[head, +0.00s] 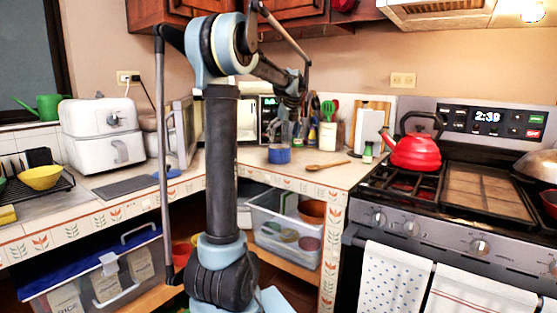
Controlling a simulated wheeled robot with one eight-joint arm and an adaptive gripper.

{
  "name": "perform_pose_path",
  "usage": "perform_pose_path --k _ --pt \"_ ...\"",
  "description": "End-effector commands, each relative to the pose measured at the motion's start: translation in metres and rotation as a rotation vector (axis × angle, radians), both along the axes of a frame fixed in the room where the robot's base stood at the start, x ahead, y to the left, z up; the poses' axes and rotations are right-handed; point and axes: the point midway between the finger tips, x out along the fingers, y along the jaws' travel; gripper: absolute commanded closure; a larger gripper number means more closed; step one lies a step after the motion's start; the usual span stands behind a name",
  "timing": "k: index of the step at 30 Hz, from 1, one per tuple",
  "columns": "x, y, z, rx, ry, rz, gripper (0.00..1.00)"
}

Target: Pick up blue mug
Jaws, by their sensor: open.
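A blue mug (279,154) stands on the tiled corner counter (310,176), just right of my arm's column. It looks small and its handle cannot be made out. My gripper (287,112) is at the end of my raised arm, above the mug in the picture and apart from it. It is dark, points downward and is open, with nothing seen between its fingers. Its fingertips blend into the utensils and the microwave behind.
A wooden spoon (328,166) lies right of the mug. A utensil crock (327,135) and a paper towel roll (368,133) stand behind. A red kettle (415,152) sits on the stove (470,190). A white appliance (103,134) stands on the left counter.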

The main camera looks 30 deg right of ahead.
Motion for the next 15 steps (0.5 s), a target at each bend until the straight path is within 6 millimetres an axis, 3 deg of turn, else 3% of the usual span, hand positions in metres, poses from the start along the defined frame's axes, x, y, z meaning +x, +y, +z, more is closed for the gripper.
perform_pose_path --k 8,15 --pt "0.007 0.0 -0.018 0.0 0.0 0.0 0.0" --pt "0.015 0.002 -0.047 0.0 0.0 0.001 0.0"
